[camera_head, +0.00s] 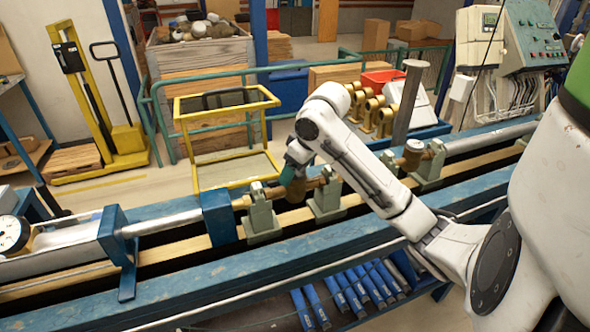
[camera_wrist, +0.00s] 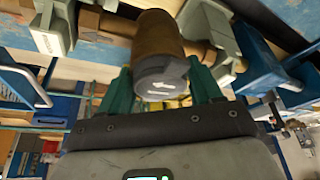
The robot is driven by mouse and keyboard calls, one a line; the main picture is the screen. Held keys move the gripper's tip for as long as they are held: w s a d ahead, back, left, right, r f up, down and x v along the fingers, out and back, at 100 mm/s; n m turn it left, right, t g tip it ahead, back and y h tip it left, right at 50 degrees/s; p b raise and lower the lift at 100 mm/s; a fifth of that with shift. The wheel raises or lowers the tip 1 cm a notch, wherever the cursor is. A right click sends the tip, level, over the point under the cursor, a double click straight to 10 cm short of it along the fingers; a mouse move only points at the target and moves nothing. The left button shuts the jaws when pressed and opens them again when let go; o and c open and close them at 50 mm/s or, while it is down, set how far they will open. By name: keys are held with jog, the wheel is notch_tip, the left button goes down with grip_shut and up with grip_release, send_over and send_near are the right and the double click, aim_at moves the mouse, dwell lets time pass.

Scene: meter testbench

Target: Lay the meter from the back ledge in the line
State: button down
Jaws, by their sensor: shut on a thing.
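My gripper (camera_head: 296,172) is over the bench line, its teal fingers shut on a brown meter (camera_head: 294,190) with a dark grey cap. In the wrist view the meter (camera_wrist: 160,48) stands between the fingers (camera_wrist: 162,92), its cap with a white arrow facing the camera. Brass pipe ends show on both sides of it. The held meter is between two grey-green supports, the left one (camera_head: 261,214) and the right one (camera_head: 327,200). I cannot tell whether it rests on them. Another brown meter (camera_head: 413,152) sits farther right along the line.
A blue clamp block (camera_head: 218,217) and steel pipe lie left of the supports. Several brass fittings (camera_head: 371,112) stand behind the bench, near a grey post (camera_head: 410,100). A yellow frame (camera_head: 228,135) and a green rail are behind. A dial gauge (camera_head: 13,234) is at far left.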

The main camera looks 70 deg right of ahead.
jog(key=shift+f, duration=0.3)
dwell(0.5)
jog(key=shift+c, duration=0.6)
grip_release()
jog(key=shift+f, duration=0.1)
notch_tip(320, 180, up, 9)
jog(key=p, duration=0.8)
dwell(0.4)
